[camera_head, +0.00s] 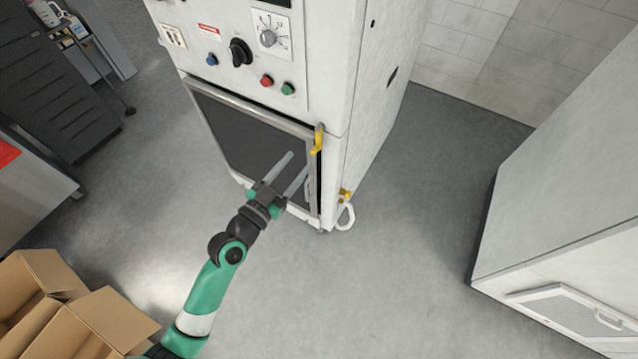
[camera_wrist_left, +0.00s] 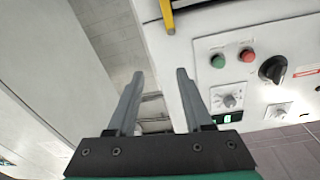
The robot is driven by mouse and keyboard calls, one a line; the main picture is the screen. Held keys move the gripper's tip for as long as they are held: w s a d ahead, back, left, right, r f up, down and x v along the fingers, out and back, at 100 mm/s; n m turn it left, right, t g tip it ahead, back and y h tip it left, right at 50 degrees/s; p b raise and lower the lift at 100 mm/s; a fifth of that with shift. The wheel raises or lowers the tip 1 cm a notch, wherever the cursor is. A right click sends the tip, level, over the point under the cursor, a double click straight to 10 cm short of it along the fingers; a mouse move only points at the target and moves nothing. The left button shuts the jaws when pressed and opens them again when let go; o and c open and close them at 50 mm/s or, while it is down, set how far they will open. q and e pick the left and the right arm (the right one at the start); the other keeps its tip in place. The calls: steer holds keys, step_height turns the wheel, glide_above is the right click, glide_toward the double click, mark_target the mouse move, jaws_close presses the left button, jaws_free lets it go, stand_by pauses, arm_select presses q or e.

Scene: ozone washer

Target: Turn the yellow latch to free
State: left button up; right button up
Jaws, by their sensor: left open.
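The yellow latch (camera_head: 317,139) sits at the upper right corner of the washer's dark-windowed door (camera_head: 245,135). Its handle points down along the door edge. A yellow piece, apparently the same latch (camera_wrist_left: 167,15), shows at the top of the left wrist view, cut off by the frame edge. My left gripper (camera_head: 298,162) is in front of the door, just below and left of the latch in the head view. Its two long grey fingers are apart, with nothing between them; they also show in the left wrist view (camera_wrist_left: 160,74). I cannot tell exactly how far they are from the door.
The washer's control panel (camera_head: 230,30) has a black knob, a dial and red, green and blue buttons above the door. A second yellow fitting (camera_head: 345,194) and a white hose loop are at lower right. Open cardboard boxes (camera_head: 75,320) stand lower left. Floor right of the washer is clear.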

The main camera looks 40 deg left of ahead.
arm_select(q)
steer(key=b, duration=0.3)
glide_toward(312, 154)
steer(key=s+d, duration=0.1)
steer(key=s, duration=0.2)
steer(key=shift+n+g+y, duration=0.3)
steer(key=w, duration=0.4)
steer(key=w+a+b, duration=0.1)
steer(key=w, duration=0.2)
steer(key=w+a, duration=0.1)
steer(key=w, duration=0.3)
steer(key=shift+w+r+b, duration=0.25)
steer(key=shift+w+b, duration=0.05)
arm_select(e)
step_height(312, 154, down, 8)
steer(key=shift+r, duration=0.15)
arm_select(q)
steer(key=shift+c, duration=0.3)
jaws_close()
